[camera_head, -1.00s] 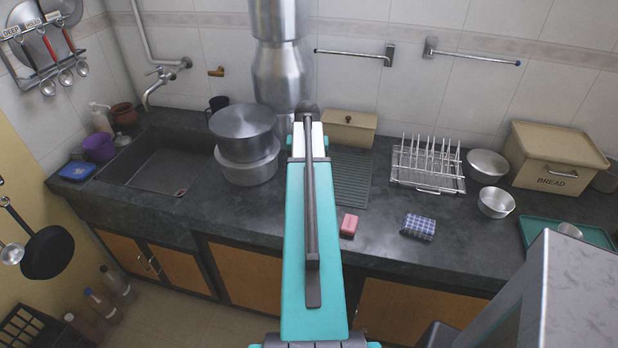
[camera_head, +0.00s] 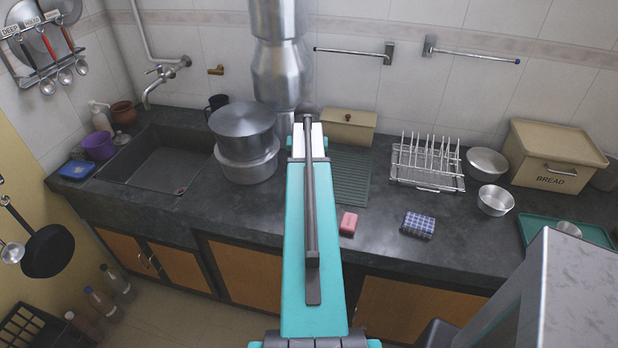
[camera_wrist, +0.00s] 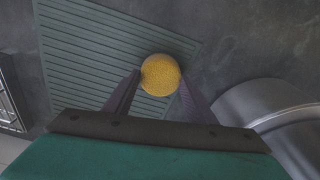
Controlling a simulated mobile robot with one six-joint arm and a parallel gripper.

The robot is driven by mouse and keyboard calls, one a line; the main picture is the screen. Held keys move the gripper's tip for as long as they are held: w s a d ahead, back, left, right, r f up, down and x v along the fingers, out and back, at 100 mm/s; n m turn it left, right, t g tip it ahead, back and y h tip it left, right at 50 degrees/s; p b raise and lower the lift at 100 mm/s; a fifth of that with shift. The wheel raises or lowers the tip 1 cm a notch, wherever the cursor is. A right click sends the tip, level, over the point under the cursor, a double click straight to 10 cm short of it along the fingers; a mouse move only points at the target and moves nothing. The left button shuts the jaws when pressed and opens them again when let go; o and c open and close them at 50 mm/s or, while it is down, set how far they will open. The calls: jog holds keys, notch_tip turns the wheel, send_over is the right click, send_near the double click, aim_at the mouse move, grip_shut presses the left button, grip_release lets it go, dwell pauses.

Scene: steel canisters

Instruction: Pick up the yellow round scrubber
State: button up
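The yellow round scrubber (camera_wrist: 161,74) is in the wrist view, at the right edge of the green ridged mat (camera_wrist: 90,55). My gripper (camera_wrist: 160,77) has one dark finger on each side of it. Both fingertips meet the scrubber's edges with no clear gap, so the gripper looks shut on it. I cannot tell whether the scrubber rests on the surface or hangs above it. In the head view my teal arm hides the scrubber and fingers; part of the ridged mat (camera_head: 352,178) shows right of the arm.
A stacked pair of steel pots (camera_head: 246,170) stands left of my arm; steel also shows at right in the wrist view (camera_wrist: 262,108). A pink block (camera_head: 348,223), checked cloth (camera_head: 418,225), dish rack (camera_head: 428,165) and beige box (camera_head: 348,127) are to the right or behind.

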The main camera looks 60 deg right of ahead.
jog(key=shift+r, duration=0.1)
jog(key=shift+c, duration=0.3)
jog(key=shift+r+b, duration=0.7)
jog(key=shift+r, duration=0.9)
jog(key=s+a+r+b, duration=0.1)
jog(key=a+b, duration=0.1)
jog(key=a, duration=0.5)
jog(key=s+a+b, duration=0.2)
jog(key=a, duration=0.6)
jog(key=shift+r, duration=0.35)
jog(key=shift+s+a, duration=0.1)
